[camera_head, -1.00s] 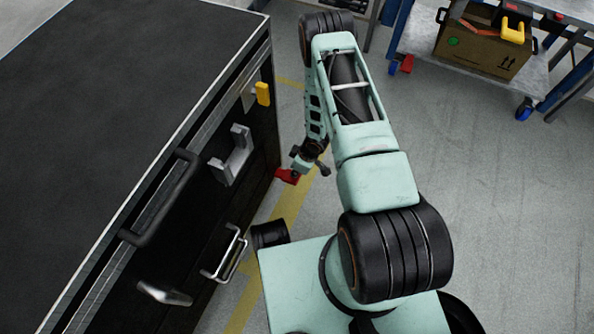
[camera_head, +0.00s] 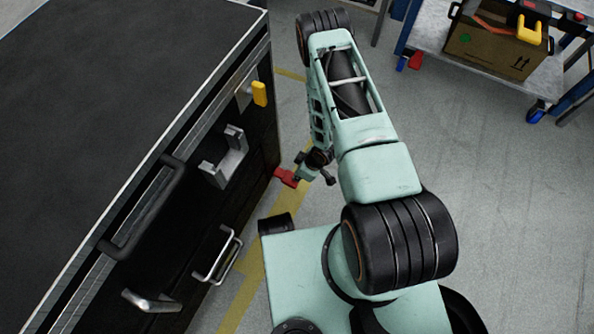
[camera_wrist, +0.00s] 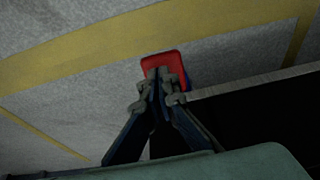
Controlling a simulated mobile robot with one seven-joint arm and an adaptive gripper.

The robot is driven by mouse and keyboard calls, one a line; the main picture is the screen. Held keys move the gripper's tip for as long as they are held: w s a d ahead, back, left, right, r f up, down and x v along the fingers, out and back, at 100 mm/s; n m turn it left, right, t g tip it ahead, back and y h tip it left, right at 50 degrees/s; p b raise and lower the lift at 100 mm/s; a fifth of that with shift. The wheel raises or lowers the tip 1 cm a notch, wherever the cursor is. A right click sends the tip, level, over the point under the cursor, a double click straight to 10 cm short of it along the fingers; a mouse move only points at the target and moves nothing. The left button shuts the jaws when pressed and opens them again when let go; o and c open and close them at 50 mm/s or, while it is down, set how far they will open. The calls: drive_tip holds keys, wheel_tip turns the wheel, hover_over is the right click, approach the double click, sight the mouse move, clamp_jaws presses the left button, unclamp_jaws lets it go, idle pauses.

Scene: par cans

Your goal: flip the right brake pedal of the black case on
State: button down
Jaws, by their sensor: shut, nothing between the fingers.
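The black case (camera_head: 110,75) fills the left of the head view. Its red brake pedal (camera_head: 286,177) sticks out low at the case's far right corner, just above the floor. The red pedal also shows in the wrist view (camera_wrist: 163,58), with a bit of blue beside it. My gripper (camera_head: 303,172) is low beside the pedal. In the wrist view my gripper (camera_wrist: 160,78) is shut and empty, its fingertips overlapping the pedal's near part. I cannot tell whether they touch it. The wheel under the pedal is mostly hidden.
The case's side carries a grey bracket (camera_head: 224,158), a yellow latch (camera_head: 259,94) and metal handles (camera_head: 218,255). A trolley (camera_head: 545,85) with a cardboard box (camera_head: 490,50) stands at the upper right. The grey floor (camera_head: 500,220) on the right is clear.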

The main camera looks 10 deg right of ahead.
drive_tip(key=shift+s+d+f+b, duration=0.15)
drive_tip(key=shift+f+b, duration=0.25)
drive_tip(key=shift+f, duration=0.3)
idle(0.3)
